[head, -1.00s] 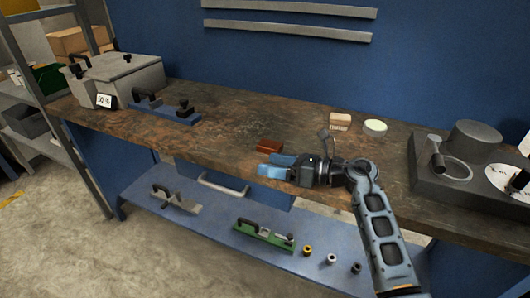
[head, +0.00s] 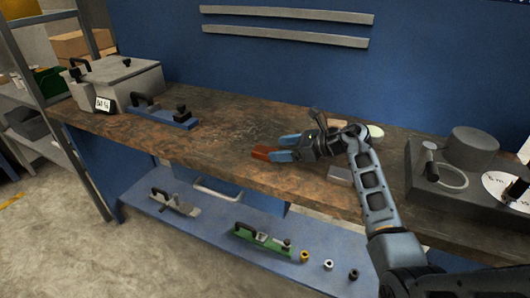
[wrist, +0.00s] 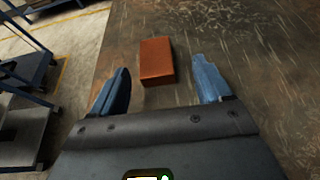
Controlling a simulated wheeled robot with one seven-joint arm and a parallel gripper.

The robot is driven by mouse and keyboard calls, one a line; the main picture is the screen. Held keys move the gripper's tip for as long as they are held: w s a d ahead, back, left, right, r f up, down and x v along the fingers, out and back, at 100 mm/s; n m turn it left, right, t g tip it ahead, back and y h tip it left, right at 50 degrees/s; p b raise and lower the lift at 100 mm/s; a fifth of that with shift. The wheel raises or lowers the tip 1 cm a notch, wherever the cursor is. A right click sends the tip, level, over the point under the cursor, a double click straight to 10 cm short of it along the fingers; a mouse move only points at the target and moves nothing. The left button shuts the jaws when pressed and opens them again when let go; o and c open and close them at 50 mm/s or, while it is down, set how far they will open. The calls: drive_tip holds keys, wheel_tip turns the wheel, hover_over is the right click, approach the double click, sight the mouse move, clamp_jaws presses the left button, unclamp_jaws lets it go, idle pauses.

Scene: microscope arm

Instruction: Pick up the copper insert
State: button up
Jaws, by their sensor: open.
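The copper insert (head: 262,153), a reddish-brown block, lies on the worn brown workbench (head: 225,130) near its front edge. My gripper (head: 279,148) is open, its two blue fingers pointing left at the block in the head view. In the wrist view, the copper insert (wrist: 157,61) shows between and slightly beyond the fingertips of my gripper (wrist: 161,72). A gap shows on both sides of it, wider on the right. The exact height of the fingers above the bench is hard to tell.
A small grey block (head: 340,175) lies by my arm near the front edge. A pale round disc (head: 376,131) is partly hidden behind my arm. A dark grey stand (head: 430,182) is at right; a blue fixture (head: 165,116) and grey case (head: 122,80) are at left.

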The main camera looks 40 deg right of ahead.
sight(267, 150)
drive_tip(key=x, duration=0.4)
drive_tip(key=shift+w+a, duration=0.1)
drive_tip(key=shift+a, duration=0.3)
clamp_jaws()
idle(0.4)
